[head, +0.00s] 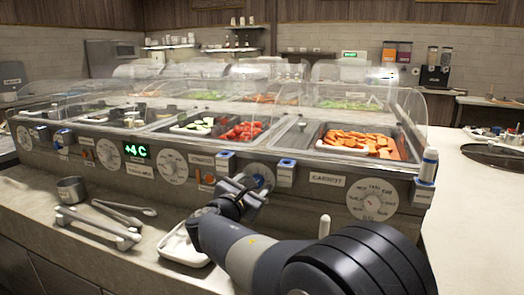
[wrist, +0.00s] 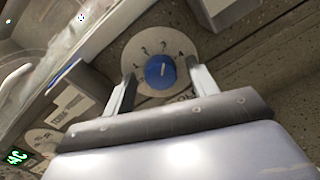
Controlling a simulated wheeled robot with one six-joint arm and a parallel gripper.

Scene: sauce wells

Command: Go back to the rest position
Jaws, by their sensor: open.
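My gripper (head: 250,188) is in front of the salad counter's front panel, at a dial with a blue knob (head: 262,170). In the wrist view the blue knob (wrist: 160,72) sits on a round pale dial plate (wrist: 142,48) with a white line on its face. My gripper (wrist: 162,84) is open, with one finger on each side of the knob in the picture. A gap shows between the knob and the fingers, and nothing is held. I cannot tell how far the fingertips are from the panel. In the head view my gripper partly hides this dial.
Other white dials (head: 372,199) and a green "+4 C" display (head: 136,151) line the panel. A white tray (head: 183,245), metal tongs (head: 97,227) and a metal cup (head: 71,189) lie on the ledge below. A clear guard (head: 340,97) covers the food wells above.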

